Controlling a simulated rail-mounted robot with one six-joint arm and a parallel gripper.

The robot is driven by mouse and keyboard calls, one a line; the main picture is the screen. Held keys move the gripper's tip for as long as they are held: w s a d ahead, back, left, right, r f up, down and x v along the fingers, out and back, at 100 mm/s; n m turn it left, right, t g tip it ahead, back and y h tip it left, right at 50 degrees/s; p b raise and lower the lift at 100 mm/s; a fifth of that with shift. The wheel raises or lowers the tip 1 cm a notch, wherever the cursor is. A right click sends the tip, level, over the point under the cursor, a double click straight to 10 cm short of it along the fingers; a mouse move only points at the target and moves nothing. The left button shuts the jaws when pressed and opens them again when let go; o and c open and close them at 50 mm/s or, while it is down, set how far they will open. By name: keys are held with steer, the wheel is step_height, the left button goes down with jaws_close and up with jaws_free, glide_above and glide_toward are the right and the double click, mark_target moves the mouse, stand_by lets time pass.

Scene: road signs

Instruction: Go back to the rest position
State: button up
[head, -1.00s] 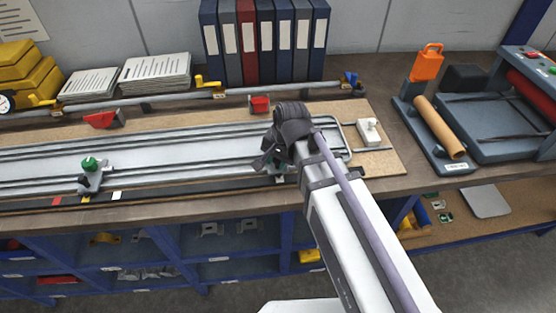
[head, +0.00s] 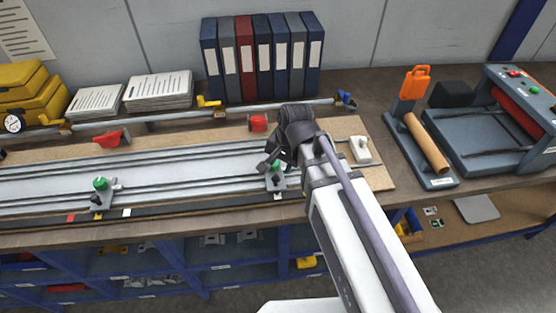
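My gripper (head: 272,162) shows in the head view over the right part of the long metal rail bed (head: 200,177). Its dark fingers point down and left, close to a green-knobbed clamp (head: 275,178) on the bed. I cannot tell whether they touch it, nor whether the fingers are open or shut. A second green-knobbed clamp (head: 101,190) sits further left on the bed.
A long rod (head: 170,116) with yellow stops lies behind the bed. Two red pieces (head: 112,137) (head: 258,122) sit between them. Binders (head: 263,60) and paper stacks (head: 158,90) stand at the back. A roller machine (head: 500,120) and orange-handled tool (head: 414,84) are right.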

step_height(320, 180, up, 2)
steer(key=shift+d, duration=0.15)
steer(key=shift+s, duration=0.1)
steer(key=s+d+n+h, duration=0.1)
steer(key=s+d+n, duration=0.1)
steer(key=d, duration=0.4)
steer(key=s+d+n+g+h, duration=0.1)
steer(key=s+d+n, duration=0.2)
steer(key=d, duration=0.4)
steer(key=shift+s+d+f+n, duration=0.15)
steer(key=shift+s+n, duration=0.1)
steer(key=shift+n, duration=0.05)
stand_by(1.4)
